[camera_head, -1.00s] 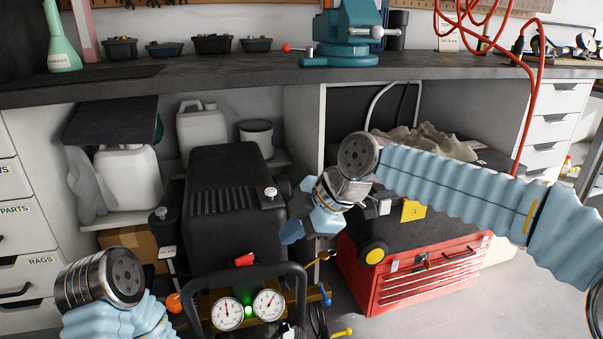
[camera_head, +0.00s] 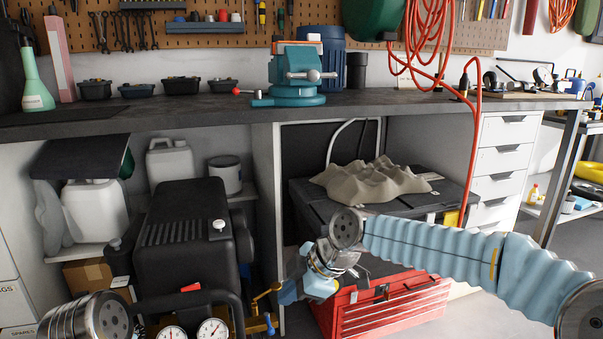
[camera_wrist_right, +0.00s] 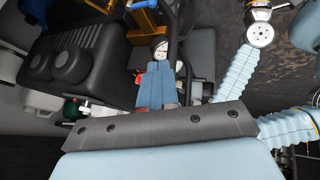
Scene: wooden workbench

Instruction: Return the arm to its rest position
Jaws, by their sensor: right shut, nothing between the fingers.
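My right arm (camera_head: 430,245) comes in from the right in the head view, sleeved in light blue. Its gripper (camera_head: 286,293) has blue fingers and hangs in front of the red tool chest (camera_head: 385,308), to the right of the black compressor (camera_head: 190,225). In the right wrist view the blue fingers (camera_wrist_right: 156,90) are together with nothing between them. Part of my left arm (camera_head: 88,318) shows at the bottom left of the head view. Its gripper lies outside the picture.
The workbench top (camera_head: 400,103) carries a teal vise (camera_head: 297,75). A red hose (camera_head: 470,160) hangs over its front edge. A crumpled beige cloth (camera_head: 372,178) lies on the black case under the bench. Pressure gauges (camera_head: 212,331) stand near my right gripper.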

